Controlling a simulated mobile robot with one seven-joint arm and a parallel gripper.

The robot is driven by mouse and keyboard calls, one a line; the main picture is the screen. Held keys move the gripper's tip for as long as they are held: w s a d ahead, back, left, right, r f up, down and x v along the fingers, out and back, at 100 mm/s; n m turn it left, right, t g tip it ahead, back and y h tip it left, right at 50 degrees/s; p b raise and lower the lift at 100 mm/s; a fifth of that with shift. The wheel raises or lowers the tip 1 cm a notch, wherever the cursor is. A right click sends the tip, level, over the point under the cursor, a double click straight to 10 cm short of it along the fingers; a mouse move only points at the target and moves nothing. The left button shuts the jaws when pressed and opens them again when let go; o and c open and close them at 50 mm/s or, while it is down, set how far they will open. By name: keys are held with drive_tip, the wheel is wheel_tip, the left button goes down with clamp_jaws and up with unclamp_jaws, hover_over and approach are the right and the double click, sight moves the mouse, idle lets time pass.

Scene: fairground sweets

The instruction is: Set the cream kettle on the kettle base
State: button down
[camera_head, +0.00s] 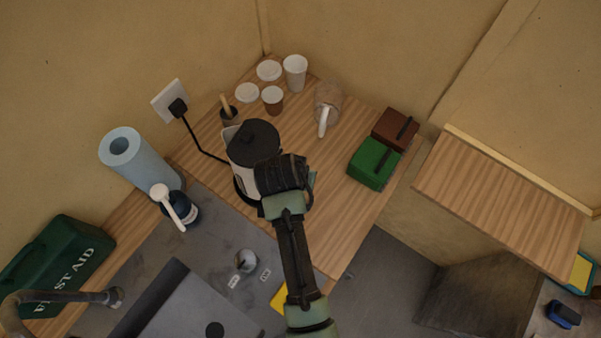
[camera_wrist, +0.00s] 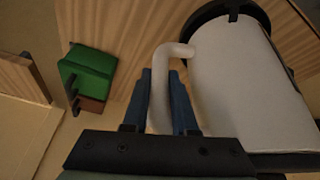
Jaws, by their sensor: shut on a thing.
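The cream kettle (camera_head: 240,158) with a black lid (camera_head: 254,143) is upright at the middle of the wooden counter. In the wrist view its pale body (camera_wrist: 245,85) fills the right side. My gripper (camera_wrist: 160,95) is shut on the kettle's handle (camera_wrist: 178,50). In the head view, my gripper (camera_head: 291,178) is at the kettle's right side. The kettle base (camera_head: 239,190) shows only as a dark edge under the kettle, with a black cord running to it. The rest is hidden, and I cannot tell whether kettle and base touch.
A wall socket (camera_head: 170,100) feeds the cord. A jug (camera_head: 328,103), paper cups (camera_head: 295,72) and a stirrer pot (camera_head: 229,113) stand behind. Green (camera_head: 373,165) and brown tins (camera_head: 396,128) are at right. A paper roll (camera_head: 138,160) and dark bottle (camera_head: 182,212) stand left.

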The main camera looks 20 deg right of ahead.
drive_tip(key=shift+w+f+b, duration=0.1)
drive_tip(key=shift+f+b, duration=0.35)
drive_tip(key=shift+f, duration=0.1)
drive_tip(key=c, duration=1)
unclamp_jaws()
drive_tip(key=shift+c, duration=0.2)
drive_tip(key=shift+o, duration=0.2)
drive_tip(key=p+v, duration=0.8)
drive_tip(key=v, duration=0.3)
